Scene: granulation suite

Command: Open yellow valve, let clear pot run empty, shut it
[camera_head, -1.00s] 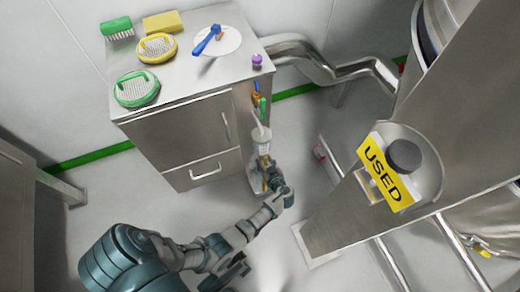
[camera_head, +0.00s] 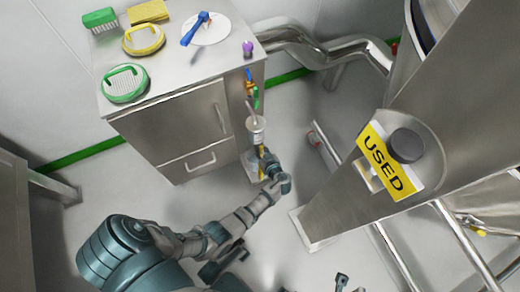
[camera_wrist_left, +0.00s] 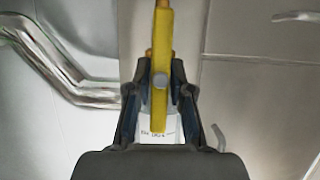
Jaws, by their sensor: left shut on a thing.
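A pale labelled surface shows behind the handle. The level inside the pot is too small to tell. Dark tips at the bottom edge of the head view seem to be my right gripper (camera_head: 350,285), mostly cut off.
The steel cabinet (camera_head: 172,130) carries round sieves, a green brush (camera_head: 99,18), a yellow sponge (camera_head: 148,11) and a white disc with a blue tool. Steel pipes (camera_head: 310,42) run behind. A steel column with a yellow USED sign (camera_head: 388,164) stands close on the right.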

